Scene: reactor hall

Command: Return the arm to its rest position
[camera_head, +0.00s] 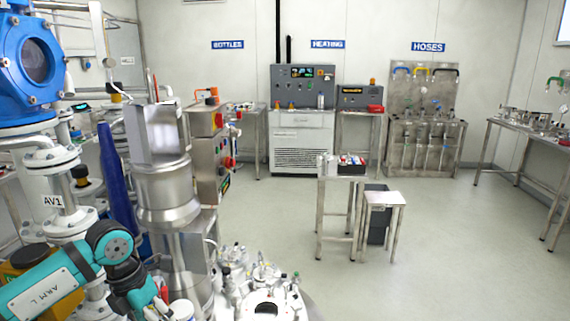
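My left arm (50,292), teal and dark grey and marked ARM L, comes in at the lower left. It bends at a round joint and then points down. Its far end, with the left gripper (150,302), is small and partly lost among the fittings at the lower edge. I cannot tell whether its fingers are open or shut, or whether it holds anything. My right arm and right gripper are not in view.
A steel column (165,185), a blue flanged vessel (28,60) and white piping (55,160) crowd the left. A reactor lid (265,300) with several fittings is at bottom centre. Small steel tables (385,200) stand mid-room. The floor (450,250) at right is clear.

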